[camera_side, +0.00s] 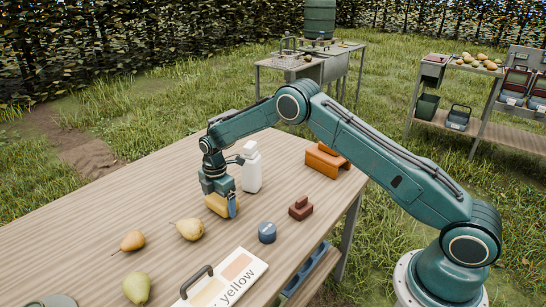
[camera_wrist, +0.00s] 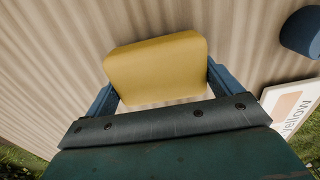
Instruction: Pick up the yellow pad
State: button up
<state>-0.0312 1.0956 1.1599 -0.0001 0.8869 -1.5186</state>
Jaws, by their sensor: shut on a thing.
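The yellow pad (camera_wrist: 157,66) is a block with rounded edges, seen between the two blue fingers of my gripper (camera_wrist: 160,84) in the wrist view. My gripper is shut on it, one finger at each side. In the side view the pad (camera_side: 215,205) shows below my gripper (camera_side: 221,203), partly covered by a blue finger. It is at or just above the wooden table (camera_side: 90,240); I cannot tell whether it touches the wood.
A white bottle (camera_side: 251,168) stands close behind my gripper. Several pears, one of them (camera_side: 189,229), lie to the front left. A blue round object (camera_side: 267,232), a dark red block (camera_side: 300,208), an orange block (camera_side: 326,161) and a "yellow" card (camera_side: 240,268) are on the right.

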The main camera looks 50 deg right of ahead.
aim_at(219, 199)
notch_tip(219, 199, up, 19)
dwell(0.5)
jog(key=shift+d+f, duration=0.1)
dwell(0.4)
